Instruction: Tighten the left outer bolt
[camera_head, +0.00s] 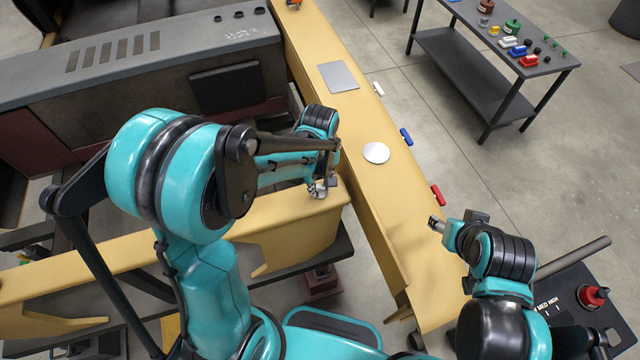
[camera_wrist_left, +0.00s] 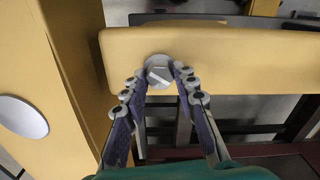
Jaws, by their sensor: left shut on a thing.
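The bolt (camera_wrist_left: 158,72) shows in the left wrist view as a round grey head with a pale raised bar across it, at the edge of a yellow beam (camera_wrist_left: 225,60). My left gripper (camera_wrist_left: 158,80) has its fingertips on both sides of the bolt head and is shut on it. In the head view my left gripper (camera_head: 322,188) is at the end of the yellow side beam (camera_head: 290,232), and the bolt is mostly hidden there. My right gripper (camera_head: 437,224) is over the right edge of the long yellow beam (camera_head: 385,205), away from the bolt; its finger opening is too small to tell.
A white disc (camera_head: 376,152) and a grey plate (camera_head: 338,76) lie on the long beam. Blue (camera_head: 406,137) and red (camera_head: 438,194) pieces sit along its right edge. A dark table (camera_head: 510,45) with small parts stands at the upper right. A control box (camera_head: 570,295) stands at the lower right.

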